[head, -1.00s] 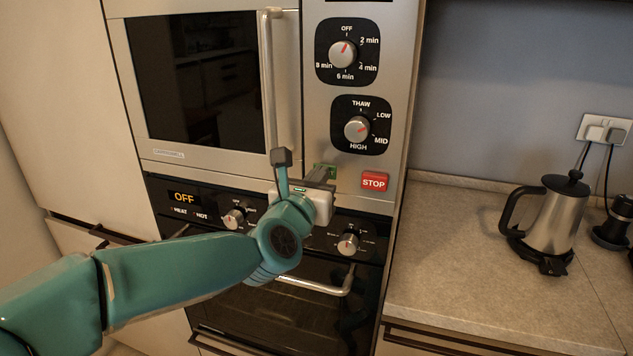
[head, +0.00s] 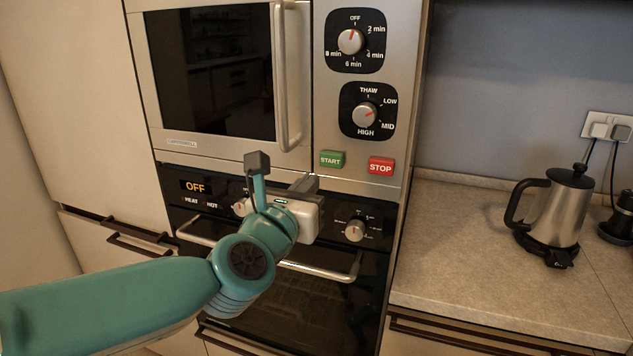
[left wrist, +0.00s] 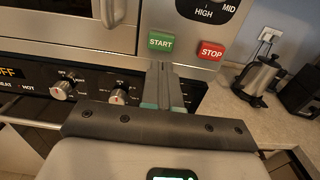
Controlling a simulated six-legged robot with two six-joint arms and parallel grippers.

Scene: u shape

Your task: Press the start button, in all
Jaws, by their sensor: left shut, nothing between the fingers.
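The green START button (head: 332,159) is on the microwave's (head: 210,75) lower right panel, left of the red STOP button (head: 380,167). In the left wrist view the START button (left wrist: 161,42) is in full sight, just beyond and above the fingertips. My left gripper (head: 311,183) is below and left of the START button in the head view. In the left wrist view its fingers (left wrist: 164,68) are shut together with nothing between them. I see a gap between the fingertips and the button in the head view. My right gripper is not in view.
Two dials, a timer (head: 350,42) and a power dial (head: 365,116), sit above the buttons. An oven (head: 270,310) with knobs and a bar handle (head: 320,270) is below. A kettle (head: 556,213) stands on the counter (head: 450,250) at right.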

